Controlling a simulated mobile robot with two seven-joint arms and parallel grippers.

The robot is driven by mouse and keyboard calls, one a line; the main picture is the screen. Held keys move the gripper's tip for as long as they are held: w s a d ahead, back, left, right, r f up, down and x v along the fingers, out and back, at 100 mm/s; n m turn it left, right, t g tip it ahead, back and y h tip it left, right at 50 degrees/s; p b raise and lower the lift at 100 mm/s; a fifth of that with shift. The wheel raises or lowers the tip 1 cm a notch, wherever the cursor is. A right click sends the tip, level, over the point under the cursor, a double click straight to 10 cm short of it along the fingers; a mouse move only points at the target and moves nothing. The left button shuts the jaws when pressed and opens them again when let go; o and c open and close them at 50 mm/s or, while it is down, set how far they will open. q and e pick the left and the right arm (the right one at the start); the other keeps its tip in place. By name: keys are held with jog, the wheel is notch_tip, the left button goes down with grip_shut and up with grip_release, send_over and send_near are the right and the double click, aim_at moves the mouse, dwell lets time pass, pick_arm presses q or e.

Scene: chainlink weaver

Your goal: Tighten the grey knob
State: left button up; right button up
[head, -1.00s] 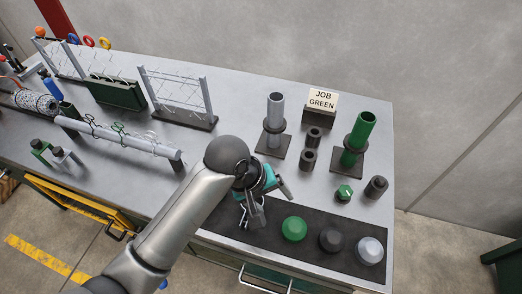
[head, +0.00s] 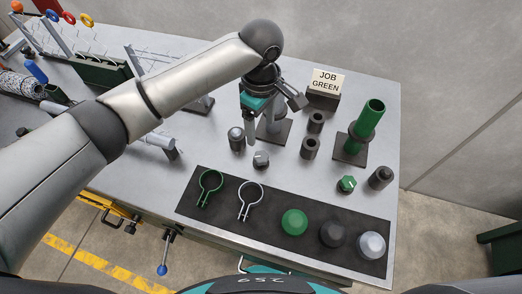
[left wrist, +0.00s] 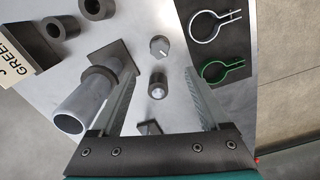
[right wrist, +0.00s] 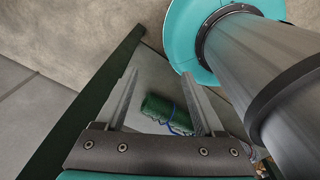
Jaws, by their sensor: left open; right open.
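The grey knob (head: 261,160), with a pale line on its top, stands on the bench just in front of the grey post. It also shows in the left wrist view (left wrist: 160,47), between and beyond the finger ends. My left gripper (head: 272,118) is open, empty and above the bench, pointing down near the knob and apart from it. A dark stub with a shiny metal top (head: 237,138) stands beside the knob; in the left wrist view this stub (left wrist: 157,85) lies between the fingers. My right gripper (right wrist: 160,75) is open and away from the bench.
The grey post (left wrist: 82,105) stands close beside the left fingers. A green post (head: 368,120), green knob (head: 346,184) and dark collars (head: 310,147) are to the right. A dark mat (head: 220,222) holds clamps and caps. A green roll (right wrist: 165,112) shows below the right gripper.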

aim_at(261, 156)
pick_arm(q)
notch_tip(261, 156, down, 13)
jog(key=shift+r+b, duration=0.15)
jog(key=shift+b, duration=0.9)
grip_shut()
